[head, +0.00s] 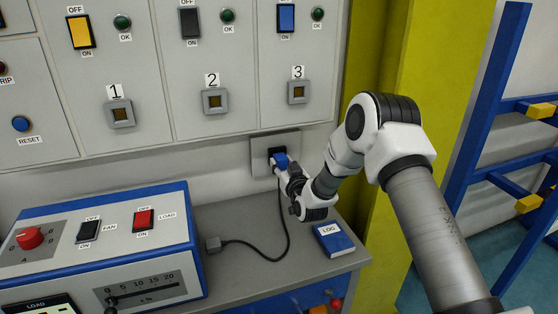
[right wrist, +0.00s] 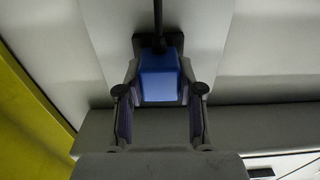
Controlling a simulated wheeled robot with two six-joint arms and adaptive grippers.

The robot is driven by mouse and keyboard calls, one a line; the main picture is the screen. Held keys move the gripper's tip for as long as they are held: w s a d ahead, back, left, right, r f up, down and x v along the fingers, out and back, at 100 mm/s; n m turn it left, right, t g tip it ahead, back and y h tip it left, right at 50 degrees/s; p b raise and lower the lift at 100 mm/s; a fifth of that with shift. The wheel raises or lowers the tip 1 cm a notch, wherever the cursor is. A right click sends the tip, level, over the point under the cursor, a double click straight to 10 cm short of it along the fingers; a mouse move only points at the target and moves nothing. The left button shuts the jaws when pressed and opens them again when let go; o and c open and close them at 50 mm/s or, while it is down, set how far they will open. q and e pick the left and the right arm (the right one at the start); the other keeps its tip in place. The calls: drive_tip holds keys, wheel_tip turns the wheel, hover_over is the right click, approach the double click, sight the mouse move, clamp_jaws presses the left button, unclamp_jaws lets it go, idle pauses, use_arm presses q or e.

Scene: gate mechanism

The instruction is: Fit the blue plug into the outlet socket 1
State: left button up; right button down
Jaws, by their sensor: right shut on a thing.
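The blue plug (head: 281,160) is at a dark opening in a grey wall plate (head: 258,150) below the panels. I cannot tell how deep it sits. My right gripper (head: 279,169) is shut on it. In the right wrist view the blue plug (right wrist: 160,80) is between the two fingers of the right gripper (right wrist: 160,74), with a dark square behind it. Outlet socket 1 (head: 121,114) is a grey square frame with a brownish centre on the left panel, up and left of the plug. My left gripper is out of view.
Sockets 2 (head: 215,101) and 3 (head: 298,92) are on the panels to the right. A dark cable (head: 286,237) hangs from the plug to a grey block (head: 213,244) on the bench. A blue LOG book (head: 334,241) and a control box (head: 150,225) stand nearby. A yellow post (head: 431,82) is at right.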

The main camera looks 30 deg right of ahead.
drive_tip(key=shift+s, duration=0.15)
drive_tip(key=shift+s+a+p, duration=0.25)
drive_tip(key=shift+s+p, duration=0.1)
drive_tip(key=shift+s, duration=0.75)
drive_tip(key=shift+s+a+p, duration=0.2)
drive_tip(key=shift+s+p, duration=0.1)
drive_tip(key=shift+s, duration=0.8)
